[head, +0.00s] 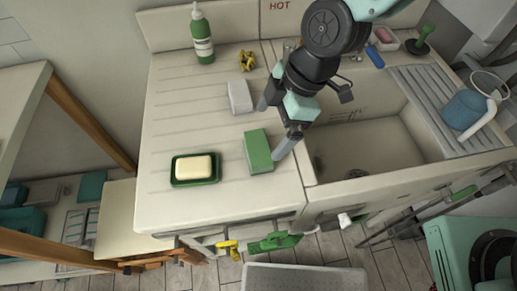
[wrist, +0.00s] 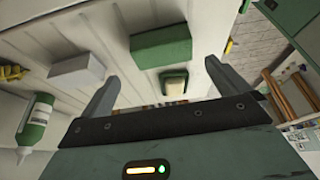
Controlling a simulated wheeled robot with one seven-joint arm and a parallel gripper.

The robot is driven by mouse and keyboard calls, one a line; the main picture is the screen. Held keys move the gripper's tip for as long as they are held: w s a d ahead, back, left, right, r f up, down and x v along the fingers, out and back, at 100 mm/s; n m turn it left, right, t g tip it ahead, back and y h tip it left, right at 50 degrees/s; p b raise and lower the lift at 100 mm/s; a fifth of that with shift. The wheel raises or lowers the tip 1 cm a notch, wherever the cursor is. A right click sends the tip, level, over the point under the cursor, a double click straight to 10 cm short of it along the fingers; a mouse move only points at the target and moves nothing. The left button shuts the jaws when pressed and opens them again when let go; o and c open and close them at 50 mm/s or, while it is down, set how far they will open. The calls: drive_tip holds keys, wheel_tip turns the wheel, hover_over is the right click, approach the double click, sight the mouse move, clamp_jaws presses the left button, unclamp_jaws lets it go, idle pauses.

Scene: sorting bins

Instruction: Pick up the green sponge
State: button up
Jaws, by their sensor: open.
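The green sponge (head: 258,151) lies on the drainboard at the left of the sink, near the front edge. It also shows in the wrist view (wrist: 162,52), beyond and between the two fingers. My gripper (head: 272,130) is open and empty, with its fingers apart above the counter close to the sponge. In the head view one finger tip is at the sponge's right side; I cannot tell whether it touches. In the wrist view my gripper (wrist: 160,95) has clear space between its fingers.
A soap bar in a green dish (head: 195,181) lies left of the sponge. A white block (head: 239,97) lies behind it. A green bottle (head: 201,35) and a yellow item (head: 247,61) stand farther back. The sink basin (head: 375,150) opens on the right.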

sight(259, 147)
drive_tip(key=shift+p+x, duration=0.5)
drive_tip(key=shift+x, duration=3.3)
drive_tip(key=shift+s, duration=0.2)
drive_tip(key=c, duration=0.8)
